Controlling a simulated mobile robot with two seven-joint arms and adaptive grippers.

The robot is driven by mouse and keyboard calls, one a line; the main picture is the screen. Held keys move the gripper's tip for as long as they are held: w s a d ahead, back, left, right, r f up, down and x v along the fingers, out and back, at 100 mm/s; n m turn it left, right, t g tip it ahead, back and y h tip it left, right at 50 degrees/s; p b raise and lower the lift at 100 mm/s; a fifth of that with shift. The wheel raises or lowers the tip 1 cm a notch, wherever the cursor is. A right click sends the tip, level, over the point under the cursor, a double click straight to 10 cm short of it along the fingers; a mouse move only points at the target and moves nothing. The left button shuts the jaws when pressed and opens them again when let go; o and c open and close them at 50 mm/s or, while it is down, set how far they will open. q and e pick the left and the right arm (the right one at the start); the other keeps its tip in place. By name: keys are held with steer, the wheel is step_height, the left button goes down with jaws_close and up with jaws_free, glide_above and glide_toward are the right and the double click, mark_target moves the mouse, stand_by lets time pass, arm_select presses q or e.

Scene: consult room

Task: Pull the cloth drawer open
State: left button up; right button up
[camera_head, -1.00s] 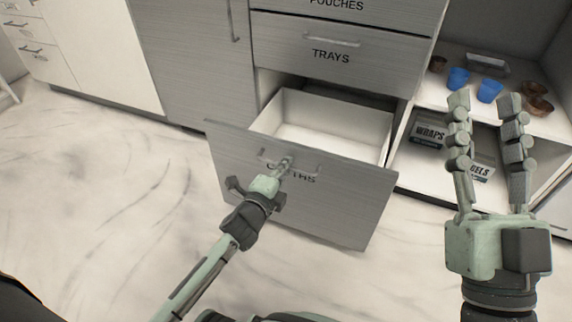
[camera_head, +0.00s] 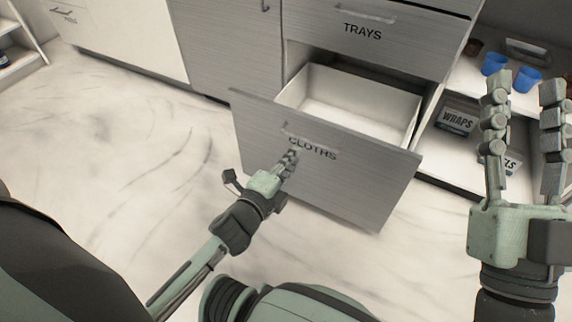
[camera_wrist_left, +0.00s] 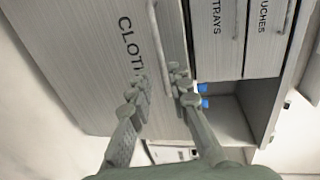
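The cloth drawer (camera_head: 345,185), grey and labelled CLOTHS, stands pulled out of the cabinet, with its white, empty-looking inside showing. Its bar handle (camera_head: 315,143) is near the front's top edge. My left gripper (camera_head: 291,156) is at the drawer front, just below the handle. In the left wrist view, the handle (camera_wrist_left: 156,35) runs toward the gap between the parted fingertips of my left gripper (camera_wrist_left: 160,77); contact cannot be made out. My right gripper (camera_head: 526,84) is open and empty at the right, in front of the shelves.
The closed TRAYS drawer (camera_head: 375,38) is above the open one. Open shelves at the right hold blue cups (camera_head: 494,64) and a WRAPS box (camera_head: 457,118). A white cabinet (camera_head: 120,40) stands at the back left. The pale marbled floor (camera_head: 130,150) is clear at the left.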

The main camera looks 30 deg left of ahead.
arm_select(q)
steer(key=shift+v, duration=1.55)
